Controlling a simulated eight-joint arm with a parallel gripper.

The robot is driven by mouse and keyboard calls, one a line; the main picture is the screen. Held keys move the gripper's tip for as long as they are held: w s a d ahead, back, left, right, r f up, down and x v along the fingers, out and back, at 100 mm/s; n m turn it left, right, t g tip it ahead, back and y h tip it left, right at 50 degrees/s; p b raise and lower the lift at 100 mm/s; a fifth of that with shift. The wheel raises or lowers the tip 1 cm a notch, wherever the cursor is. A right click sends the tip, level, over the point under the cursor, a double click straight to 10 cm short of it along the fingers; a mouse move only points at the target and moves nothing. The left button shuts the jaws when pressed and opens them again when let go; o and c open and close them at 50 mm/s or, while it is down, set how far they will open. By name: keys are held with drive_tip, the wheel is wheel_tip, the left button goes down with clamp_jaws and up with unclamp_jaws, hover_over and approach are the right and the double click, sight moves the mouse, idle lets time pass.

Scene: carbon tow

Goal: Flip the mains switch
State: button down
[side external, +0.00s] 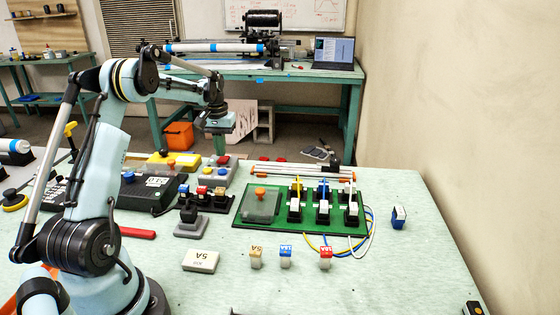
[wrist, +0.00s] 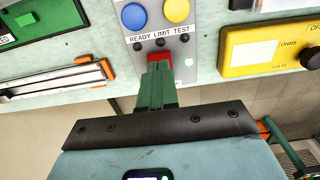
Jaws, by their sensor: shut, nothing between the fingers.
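A green board (side external: 239,226) lies on the bench right of centre in the side external view. On its left part is a grey plate (side external: 258,207) with an orange knob (side external: 261,191), which looks like the mains switch; its position is too small to read. The board's right part holds several black fuse holders. A corner of a green panel (wrist: 62,10) shows at the top left of the wrist view.
A rail (side external: 300,170) lies behind the board. Three loose fuses, the middle one blue-topped (side external: 286,256), stand in front. A blue block (side external: 398,217) and looping wires are at right.

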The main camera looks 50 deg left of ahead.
drive_tip(key=shift+f, duration=0.95)
idle(0.6)
drive_tip(key=shift+r, duration=3.55)
drive_tip(key=shift+d+r, duration=0.1)
drive_tip(key=shift+d, duration=0.05)
drive_tip(key=d+r+m+t+y, duration=0.1)
drive_tip(key=d+r+m, duration=0.15)
drive_tip(key=d, duration=0.65)
drive_tip(key=d+r+m+t, duration=0.2)
drive_tip(key=d+r, duration=0.2)
drive_tip(key=d, duration=0.4)
drive_tip(key=s+d+f+m+t, duration=0.2)
drive_tip(key=s+d, duration=0.2)
drive_tip(key=d, duration=0.4)
drive_tip(key=s+d+f+m+t+h, duration=0.1)
drive_tip(key=s+d+f+m+t, duration=0.1)
drive_tip(key=s+d, duration=0.3)
drive_tip(key=d, duration=0.3)
drive_tip(key=shift+s+d, duration=0.2)
drive_tip(key=shift+d, duration=0.2)
